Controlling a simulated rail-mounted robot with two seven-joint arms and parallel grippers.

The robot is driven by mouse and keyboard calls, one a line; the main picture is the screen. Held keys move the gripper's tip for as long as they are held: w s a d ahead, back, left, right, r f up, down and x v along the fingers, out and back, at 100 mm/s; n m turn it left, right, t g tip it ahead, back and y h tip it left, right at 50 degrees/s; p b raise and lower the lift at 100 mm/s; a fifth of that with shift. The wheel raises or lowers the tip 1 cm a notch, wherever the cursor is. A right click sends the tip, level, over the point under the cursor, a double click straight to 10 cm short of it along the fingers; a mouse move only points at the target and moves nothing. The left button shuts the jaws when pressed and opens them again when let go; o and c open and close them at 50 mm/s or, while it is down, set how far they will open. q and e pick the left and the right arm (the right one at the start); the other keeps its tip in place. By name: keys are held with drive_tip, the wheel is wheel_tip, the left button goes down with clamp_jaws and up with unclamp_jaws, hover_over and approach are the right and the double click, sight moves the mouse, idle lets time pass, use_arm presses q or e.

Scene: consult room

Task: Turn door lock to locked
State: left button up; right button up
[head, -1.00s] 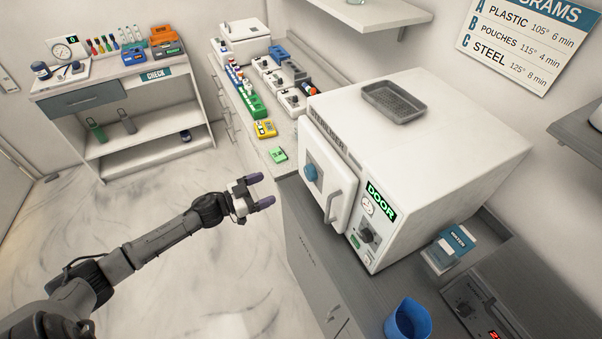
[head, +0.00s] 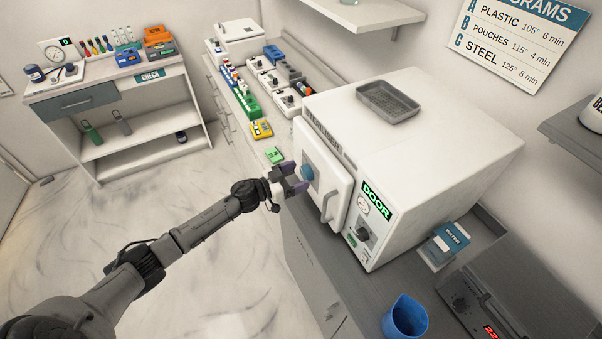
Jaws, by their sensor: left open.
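The white steriliser (head: 440,150) stands on the grey counter with its door (head: 322,185) facing left. A round blue lock knob (head: 307,173) sits on the door's front, and a grey bar handle (head: 331,204) is on the door's right part. The sign beside the door reads DOOR (head: 376,199). My left gripper (head: 291,179) is open and empty, with its purple fingertips just left of the blue knob. I cannot tell whether a fingertip touches the knob. My right gripper is not in view.
A grey tray (head: 389,101) lies on top of the steriliser. A blue cup (head: 405,318) and a water box (head: 446,244) stand on the counter to the right. Several small devices (head: 262,128) line the counter behind. The floor (head: 150,240) to the left is clear.

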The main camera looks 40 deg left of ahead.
use_arm(q)
drive_tip(key=shift+x, duration=0.95)
drive_tip(key=c, duration=0.9)
